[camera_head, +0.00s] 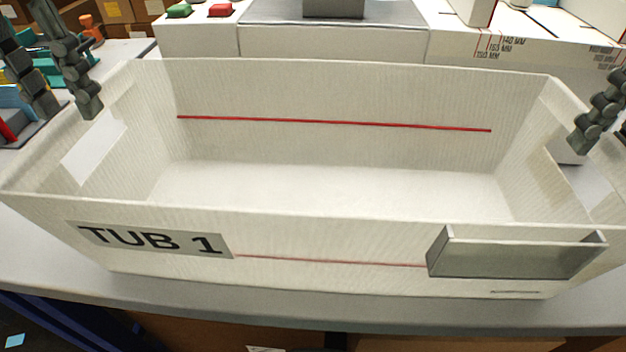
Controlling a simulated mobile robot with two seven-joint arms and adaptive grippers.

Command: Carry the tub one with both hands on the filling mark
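The tub one (330,230) is a large white open box labelled TUB 1, standing upright on the grey table. It looks empty, with a red line (330,123) along its inner back wall and another on its front. Each end wall has a cut-out. My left gripper (68,108) is at the tub's left end, its two fingers apart near the rim with nothing between them. Whether it touches the rim I cannot tell. My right gripper (583,140) is at the right end, one finger over the wall near the cut-out; the rest is cut off by the picture edge.
A grey tray-like holder (515,258) is on the tub's front right. Behind the tub stands a white machine (330,42) with green and red buttons (220,10) to its left. Millimetre marks (500,47) show at the back right. Coloured items lie at the far left.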

